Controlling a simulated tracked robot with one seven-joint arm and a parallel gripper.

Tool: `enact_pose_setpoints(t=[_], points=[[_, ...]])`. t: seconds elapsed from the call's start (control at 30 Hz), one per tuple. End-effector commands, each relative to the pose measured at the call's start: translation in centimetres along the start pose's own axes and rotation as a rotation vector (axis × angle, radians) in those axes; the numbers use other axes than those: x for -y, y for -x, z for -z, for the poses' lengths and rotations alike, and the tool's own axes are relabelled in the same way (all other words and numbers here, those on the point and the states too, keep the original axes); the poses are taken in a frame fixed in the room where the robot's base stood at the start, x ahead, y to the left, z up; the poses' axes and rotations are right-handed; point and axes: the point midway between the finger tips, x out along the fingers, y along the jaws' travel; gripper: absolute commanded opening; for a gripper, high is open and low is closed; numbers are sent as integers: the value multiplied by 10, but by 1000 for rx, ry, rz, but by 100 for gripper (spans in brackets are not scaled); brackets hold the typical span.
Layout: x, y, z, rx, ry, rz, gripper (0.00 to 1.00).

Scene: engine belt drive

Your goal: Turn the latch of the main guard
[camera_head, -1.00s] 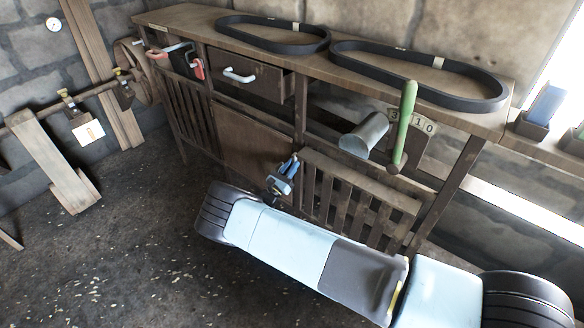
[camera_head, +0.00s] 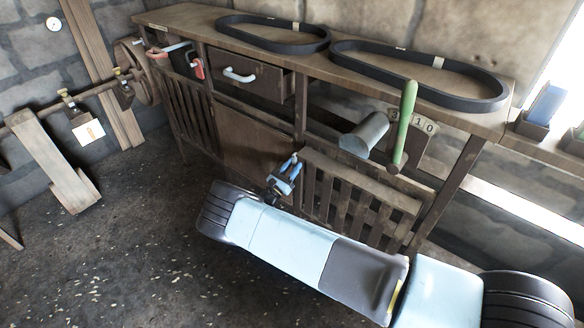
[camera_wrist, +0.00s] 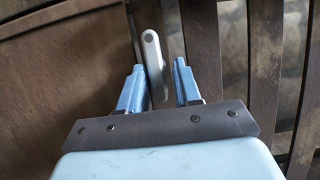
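The latch (camera_wrist: 151,55) is a pale grey, rounded metal bar. In the wrist view it stands nearly upright at the edge between a plain brown panel (camera_wrist: 60,75) and a slatted panel (camera_wrist: 245,60). My gripper (camera_wrist: 158,67) has two blue fingers, which stand apart, one on each side of the latch's lower part. The latch is closer to the left finger, and I cannot tell whether they touch. In the head view my gripper (camera_head: 287,168) is at the front of the bench, by the slatted panel (camera_head: 345,200); the latch cannot be made out there.
Two black belts (camera_head: 275,47) (camera_head: 430,78) lie on the bench top. A grey cylinder (camera_head: 364,135) and a green-handled lever (camera_head: 405,122) stick out on the right. A drawer with a white handle (camera_head: 240,76) and a red padlock (camera_head: 199,69) are left.

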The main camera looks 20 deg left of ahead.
Motion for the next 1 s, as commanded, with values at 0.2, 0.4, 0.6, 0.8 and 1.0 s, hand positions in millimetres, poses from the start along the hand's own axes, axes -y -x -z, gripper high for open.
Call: enact_pose_setpoints(t=[0.2, 0.4, 0.6, 0.8, 1.0], points=[[-5, 0, -4, 3, -8, -7, 44], [-7, 0, -5, 4, -10, -8, 44], [-7, 0, -6, 6, 5, -17, 44], [-6, 0, -7, 7, 147, -76, 44], [-3, 1, -6, 6, 395, -178, 44]])
